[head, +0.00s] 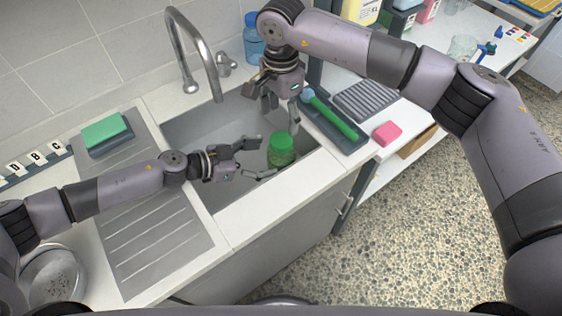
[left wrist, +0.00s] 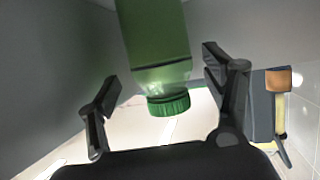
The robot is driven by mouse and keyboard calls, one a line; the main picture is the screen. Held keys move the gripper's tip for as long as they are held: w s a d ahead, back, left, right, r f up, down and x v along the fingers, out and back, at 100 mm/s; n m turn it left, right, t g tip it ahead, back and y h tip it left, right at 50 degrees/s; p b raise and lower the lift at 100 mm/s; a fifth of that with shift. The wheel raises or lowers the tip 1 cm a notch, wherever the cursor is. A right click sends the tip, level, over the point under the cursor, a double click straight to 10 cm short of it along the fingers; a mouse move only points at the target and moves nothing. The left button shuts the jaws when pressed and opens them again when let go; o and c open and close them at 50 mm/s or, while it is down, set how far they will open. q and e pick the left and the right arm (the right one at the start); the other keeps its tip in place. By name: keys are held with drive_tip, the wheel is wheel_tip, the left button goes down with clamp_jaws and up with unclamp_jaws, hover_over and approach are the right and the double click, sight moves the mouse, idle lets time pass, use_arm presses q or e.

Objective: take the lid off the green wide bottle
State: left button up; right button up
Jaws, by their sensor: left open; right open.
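The green wide bottle (head: 281,158) stands in the sink, with its green lid (head: 281,141) on top. In the left wrist view the bottle (left wrist: 153,30) appears upside down, with the ribbed lid (left wrist: 168,104) on its neck. My left gripper (head: 263,158) is open, its fingers pointing at the bottle from the left, one on each side in the wrist view. I cannot tell whether they touch it. My right gripper (head: 280,112) is open and empty, pointing down above the bottle and clear of the lid.
The sink (head: 210,120) has a faucet (head: 192,50) behind it and a ribbed drainboard (head: 160,240) at left. A tray with a green brush (head: 335,115) and a pink sponge (head: 387,132) lie right. A green sponge (head: 102,130) and a metal bowl (head: 52,275) are left.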

sight(280, 156)
use_arm(q)
drive_tip(key=x, duration=0.6)
drive_tip(key=shift+s, duration=0.1)
drive_tip(key=shift+a, duration=0.1)
